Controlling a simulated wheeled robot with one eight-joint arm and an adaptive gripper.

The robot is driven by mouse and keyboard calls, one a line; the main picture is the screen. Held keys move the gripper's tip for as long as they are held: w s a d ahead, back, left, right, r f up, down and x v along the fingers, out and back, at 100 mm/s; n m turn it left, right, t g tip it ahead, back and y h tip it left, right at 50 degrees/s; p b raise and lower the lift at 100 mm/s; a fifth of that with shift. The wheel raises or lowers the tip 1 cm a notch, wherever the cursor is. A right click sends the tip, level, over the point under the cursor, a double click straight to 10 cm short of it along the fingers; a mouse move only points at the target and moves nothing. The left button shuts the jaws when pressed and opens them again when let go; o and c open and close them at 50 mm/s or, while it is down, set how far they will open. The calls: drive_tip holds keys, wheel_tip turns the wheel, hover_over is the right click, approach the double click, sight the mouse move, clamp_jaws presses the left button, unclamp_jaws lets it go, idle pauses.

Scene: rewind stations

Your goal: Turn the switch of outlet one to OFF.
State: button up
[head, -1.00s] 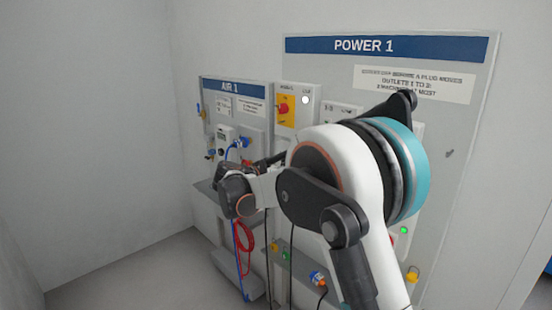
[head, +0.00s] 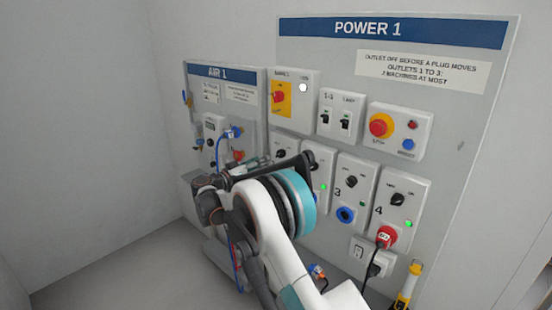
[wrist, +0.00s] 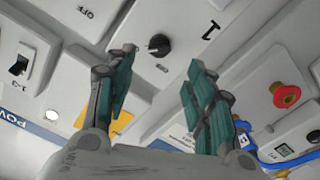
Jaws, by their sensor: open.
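The switch of outlet one (wrist: 158,45) is a black round knob on a light grey plate marked 1, between and just beyond my fingertips in the wrist view. The word OFF is printed on the plate to its left; a smaller label below it is too small to read surely. I cannot tell exactly where the knob points. In the head view the same switch (head: 281,154) shows above my arm. My gripper (wrist: 162,58) is open, its two green-padded fingers either side of the knob, with no contact visible. In the head view my gripper (head: 250,161) is partly hidden by my arm.
The POWER 1 panel (head: 462,105) carries more outlets, a red stop button (head: 380,126) and a red plug (head: 386,237) in outlet 4. The AIR 1 panel (head: 253,82) stands left. A blue hose fitting (wrist: 242,126) shows right of my fingers. Floor at left is clear.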

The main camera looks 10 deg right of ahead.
sight(278, 155)
drive_tip(key=b+x, duration=0.1)
drive_tip(key=x, duration=0.8)
drive_tip(key=shift+b, duration=0.35)
drive_tip(key=c, duration=1.1)
